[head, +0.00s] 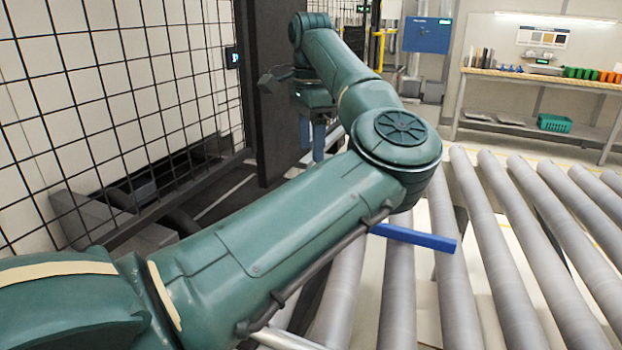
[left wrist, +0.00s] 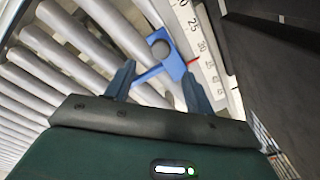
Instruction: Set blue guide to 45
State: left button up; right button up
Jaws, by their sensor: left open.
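The blue guide (left wrist: 172,66) shows in the left wrist view as a flat blue plate with a round hole and a slim arm. A red pointer (left wrist: 194,62) at its edge reaches to a pale numbered scale (left wrist: 202,48). The pointer appears to lie near 30 to 35; the exact reading is too small to tell. In the head view a blue bar (head: 418,237) of the guide lies across the rollers, partly behind my arm. My left gripper (left wrist: 158,70) is open, its fingers on either side of the guide; contact is unclear. It also shows in the head view (head: 312,150). My right gripper is out of view.
Grey conveyor rollers (head: 508,255) fill the right side. A black mesh fence (head: 120,90) and a dark upright panel (head: 268,90) stand at the left and behind my gripper. A workbench (head: 545,78) with a green basket (head: 554,123) stands far right.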

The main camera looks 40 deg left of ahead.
pick_arm(q)
notch_tip(320, 180, down, 8)
jog(key=shift+f, duration=0.25)
jog(key=shift+a, duration=0.1)
grip_shut()
dwell(0.5)
